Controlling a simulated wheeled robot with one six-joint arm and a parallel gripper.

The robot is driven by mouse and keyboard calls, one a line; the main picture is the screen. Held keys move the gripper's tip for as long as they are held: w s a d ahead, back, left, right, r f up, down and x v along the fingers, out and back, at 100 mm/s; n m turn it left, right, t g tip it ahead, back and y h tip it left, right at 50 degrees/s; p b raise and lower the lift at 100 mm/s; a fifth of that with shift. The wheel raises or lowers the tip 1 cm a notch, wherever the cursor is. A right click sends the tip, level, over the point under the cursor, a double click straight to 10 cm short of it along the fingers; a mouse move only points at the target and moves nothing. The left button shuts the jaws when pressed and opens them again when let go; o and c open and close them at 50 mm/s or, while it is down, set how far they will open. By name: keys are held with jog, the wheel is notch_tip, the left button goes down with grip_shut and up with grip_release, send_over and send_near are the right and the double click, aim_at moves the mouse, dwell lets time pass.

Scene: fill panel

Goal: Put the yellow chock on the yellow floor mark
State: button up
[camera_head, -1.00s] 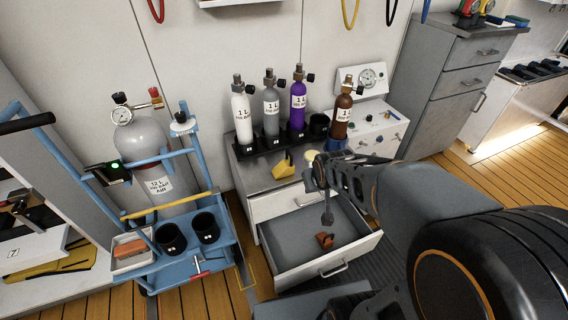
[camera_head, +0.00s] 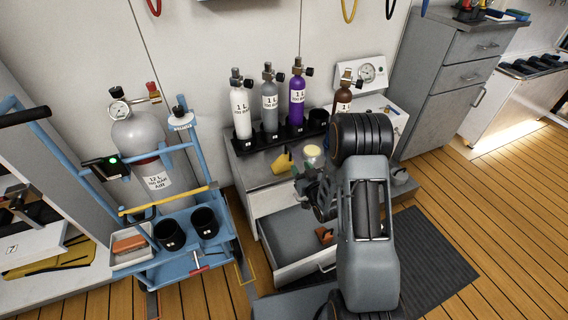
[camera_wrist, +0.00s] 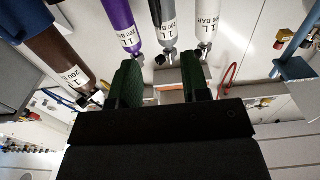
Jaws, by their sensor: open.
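The yellow chock (camera_head: 284,161) lies on the grey counter top, in front of the row of small cylinders. The yellow floor mark (camera_head: 241,274) is a thin outline on the wooden floor between the blue cart and the open drawer, partly hidden by the cart. My gripper (camera_head: 304,184) is above the open drawer, to the right of the chock and apart from it, partly hidden by my arm. In the wrist view its two green fingers (camera_wrist: 160,82) stand apart with nothing gripped between them. I cannot make out the chock in the wrist view.
Grey, purple and white cylinders (camera_head: 270,101) stand in a black rack at the back of the counter. The open drawer (camera_head: 290,268) juts out and holds an orange-brown object (camera_head: 325,235). The blue cart (camera_head: 190,262) carries a large cylinder.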

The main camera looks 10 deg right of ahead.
aim_at(291, 152)
jog(key=w, duration=0.3)
jog(key=w+a+b, duration=0.1)
jog(key=w, duration=0.2)
jog(key=shift+w+a, duration=0.2)
jog(key=shift+w, duration=0.1)
jog(key=w, duration=0.1)
jog(key=w+b, duration=0.1)
jog(key=w, duration=0.1)
jog(key=w+b, duration=0.1)
jog(key=shift+w+a+f, duration=0.15)
jog(key=shift+a+f, duration=0.1)
jog(key=shift+a, duration=0.05)
jog(key=shift+w+a+r, duration=0.1)
jog(key=shift+w, duration=0.35)
jog(key=shift+c, duration=0.3)
grip_shut()
